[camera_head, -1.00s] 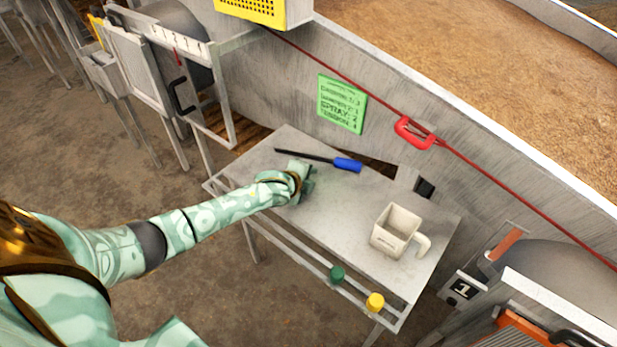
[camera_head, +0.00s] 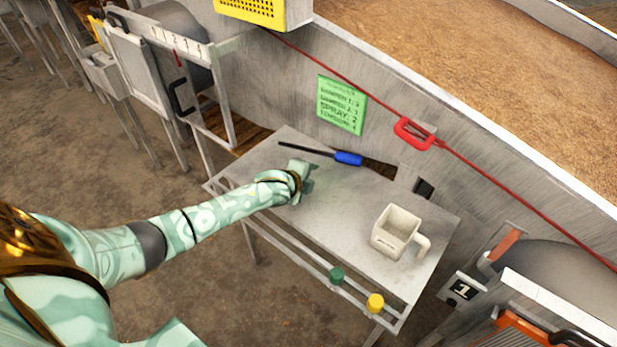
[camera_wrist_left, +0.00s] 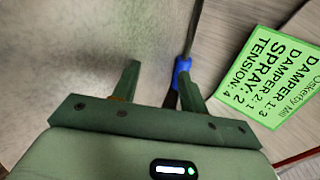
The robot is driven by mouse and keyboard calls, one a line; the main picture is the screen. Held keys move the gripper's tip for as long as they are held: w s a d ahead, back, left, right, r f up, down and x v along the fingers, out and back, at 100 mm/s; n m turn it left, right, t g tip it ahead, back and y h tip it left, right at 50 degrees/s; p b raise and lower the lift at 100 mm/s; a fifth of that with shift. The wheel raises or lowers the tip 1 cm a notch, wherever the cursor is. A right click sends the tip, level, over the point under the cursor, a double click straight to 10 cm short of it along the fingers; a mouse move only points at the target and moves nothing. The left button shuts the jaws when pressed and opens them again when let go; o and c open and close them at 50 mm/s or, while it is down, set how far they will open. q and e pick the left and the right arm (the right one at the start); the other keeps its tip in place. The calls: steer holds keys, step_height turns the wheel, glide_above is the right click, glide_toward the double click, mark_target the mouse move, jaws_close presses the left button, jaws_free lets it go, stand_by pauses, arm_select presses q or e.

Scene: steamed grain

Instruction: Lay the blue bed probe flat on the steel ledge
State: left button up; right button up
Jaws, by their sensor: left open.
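The blue bed probe, with a blue handle (camera_head: 348,158) and a thin dark rod, lies along the back edge of the grey steel ledge (camera_head: 340,215), its rod pointing left. Whether its whole length rests flat on the ledge I cannot tell. My left gripper (camera_head: 310,178) is over the ledge, in front of the probe, open and empty. In the left wrist view, the open fingers (camera_wrist_left: 158,82) have the blue handle (camera_wrist_left: 181,70) beyond the right fingertip, which partly hides it. My right gripper is not in view.
A cream square mug (camera_head: 392,230) stands on the ledge's right part. Green (camera_head: 336,275) and yellow (camera_head: 375,302) knobs sit along the front rail. Behind are a metal wall with a green note (camera_head: 341,104) and a red cord with a handle (camera_head: 413,133). The ledge's middle is clear.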

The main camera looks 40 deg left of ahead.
arm_select(q)
steer(key=shift+s+d+f, duration=0.1)
steer(key=shift+s+f, duration=0.25)
steer(key=shift+f, duration=0.2)
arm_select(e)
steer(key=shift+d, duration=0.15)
arm_select(q)
steer(key=shift+s+r+p, duration=0.15)
steer(key=shift+r+p, duration=0.1)
steer(key=shift+p, duration=0.05)
steer(key=a+p+v, duration=0.1)
steer(key=p+v, duration=0.8)
steer(key=v, duration=0.6)
steer(key=shift+d+r, duration=0.4)
steer(key=shift+r, duration=0.2)
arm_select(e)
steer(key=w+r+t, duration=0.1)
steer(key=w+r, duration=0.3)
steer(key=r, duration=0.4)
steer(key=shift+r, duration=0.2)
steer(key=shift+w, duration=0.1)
